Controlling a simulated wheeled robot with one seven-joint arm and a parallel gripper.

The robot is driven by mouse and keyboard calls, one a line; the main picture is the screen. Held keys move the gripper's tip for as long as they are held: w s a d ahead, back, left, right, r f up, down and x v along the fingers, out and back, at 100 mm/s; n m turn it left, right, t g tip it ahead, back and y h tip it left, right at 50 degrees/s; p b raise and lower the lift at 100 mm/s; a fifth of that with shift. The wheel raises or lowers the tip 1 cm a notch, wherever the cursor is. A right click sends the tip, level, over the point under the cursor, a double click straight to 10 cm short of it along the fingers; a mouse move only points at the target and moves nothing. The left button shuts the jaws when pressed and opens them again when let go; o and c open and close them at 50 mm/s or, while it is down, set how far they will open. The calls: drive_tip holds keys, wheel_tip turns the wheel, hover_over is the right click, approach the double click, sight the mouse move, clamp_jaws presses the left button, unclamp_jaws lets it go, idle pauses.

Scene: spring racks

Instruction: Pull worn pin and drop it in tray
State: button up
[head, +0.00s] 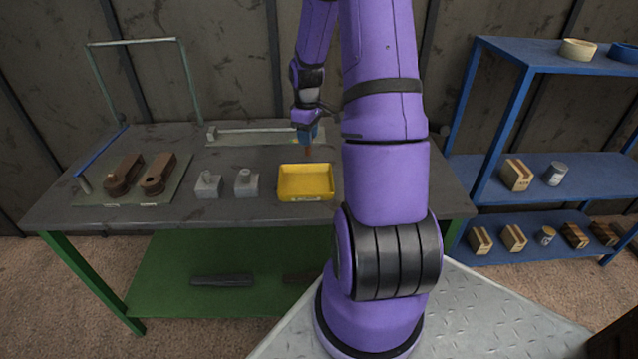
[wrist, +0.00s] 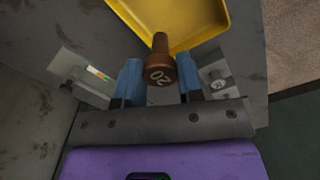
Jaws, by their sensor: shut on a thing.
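My gripper (head: 308,136) is shut on a rusty brown pin (head: 309,151), holding it in the air. In the wrist view the pin (wrist: 159,70) sits between the two blue fingers, its round head marked with a number that looks like 20. The yellow tray (head: 305,198) lies on the workbench, and its inside looks empty in the head view. The pin hangs near the tray's back edge in the head view; its height above the bench is hard to tell. The tray (wrist: 218,43) also shows beyond the pin in the wrist view.
On the workbench (head: 90,208), two brown parts (head: 122,176) lie on a mat at the left. Two grey blocks (head: 208,184) stand left of the tray. A long pale fixture (head: 260,133) lies at the back. A blue shelf (head: 540,203) with boxes and cans stands right.

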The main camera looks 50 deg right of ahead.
sight(308, 155)
drive_tip(key=shift+f, duration=2.85)
drive_tip(key=o, duration=1.1)
wheel_tip(308, 155, up, 11)
drive_tip(key=shift+f, duration=0.2)
drive_tip(key=shift+r, duration=0.15)
